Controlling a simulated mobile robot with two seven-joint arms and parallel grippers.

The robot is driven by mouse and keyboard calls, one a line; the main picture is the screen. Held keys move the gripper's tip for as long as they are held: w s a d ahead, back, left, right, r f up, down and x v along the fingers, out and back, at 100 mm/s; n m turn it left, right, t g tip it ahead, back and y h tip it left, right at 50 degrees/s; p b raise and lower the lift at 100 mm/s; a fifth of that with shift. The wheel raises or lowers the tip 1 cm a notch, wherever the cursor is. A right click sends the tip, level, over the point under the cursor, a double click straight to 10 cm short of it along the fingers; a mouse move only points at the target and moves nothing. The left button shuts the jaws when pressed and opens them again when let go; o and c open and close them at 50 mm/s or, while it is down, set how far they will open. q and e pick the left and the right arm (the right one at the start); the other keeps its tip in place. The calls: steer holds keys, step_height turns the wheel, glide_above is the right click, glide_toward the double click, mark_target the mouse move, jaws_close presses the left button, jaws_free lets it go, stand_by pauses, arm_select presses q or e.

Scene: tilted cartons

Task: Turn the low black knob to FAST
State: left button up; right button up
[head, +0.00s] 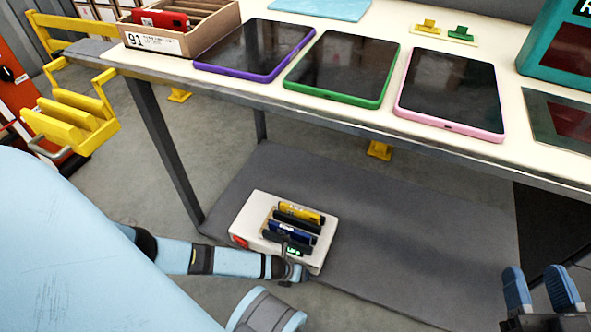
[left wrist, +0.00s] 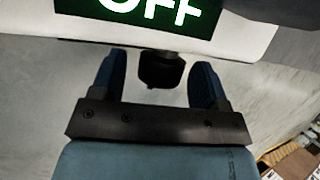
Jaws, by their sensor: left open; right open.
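The low black knob (left wrist: 160,70) sticks out from the white front of a charger, under a green display (left wrist: 150,8) that reads OFF. My left gripper (left wrist: 158,68) is open, with one blue finger on each side of the knob. Gaps show beside the knob, and I cannot tell whether either finger touches it. In the head view the white charger (head: 254,212) sits on the low grey shelf, and my left gripper (head: 297,272) is at its front edge, small and partly hiding the knob. My right gripper (head: 541,290) is open and empty at the lower right.
The charger holds yellow and blue battery packs (head: 290,222) and has a red part (head: 239,241) at its left. The tabletop (head: 387,124) overhangs the grey shelf (head: 370,235); a table leg (head: 165,145) stands left of the charger. The shelf right of the charger is clear.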

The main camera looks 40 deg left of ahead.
arm_select(q)
steer(key=c, duration=0.9)
steer(key=shift+r+y+p, duration=0.1)
steer(key=shift+y+p, duration=0.2)
steer(key=shift+p, duration=0.25)
steer(key=shift+w+d+r+y+p, duration=0.1)
steer(key=shift+d+y+p, duration=0.05)
steer(key=shift+y+p, duration=0.8)
steer(key=shift+d+m+g+y+p, duration=0.1)
steer(key=shift+m+g+y+p, duration=0.25)
steer(key=shift+y+p, duration=0.25)
steer(key=shift+f+m+g+y+p, duration=0.2)
steer(key=shift+m+g+y+p, duration=0.1)
steer(key=shift+y, duration=1.05)
arm_select(e)
steer(key=s+m+g, duration=0.1)
steer(key=s+a+m, duration=0.1)
steer(key=m, duration=0.1)
steer(key=shift+a+f+g+h, duration=0.2)
steer(key=shift+f+g+h, duration=0.1)
steer(key=shift+g+h, duration=0.1)
arm_select(q)
steer(key=shift+f, duration=0.1)
arm_select(e)
steer(key=shift+s, duration=0.1)
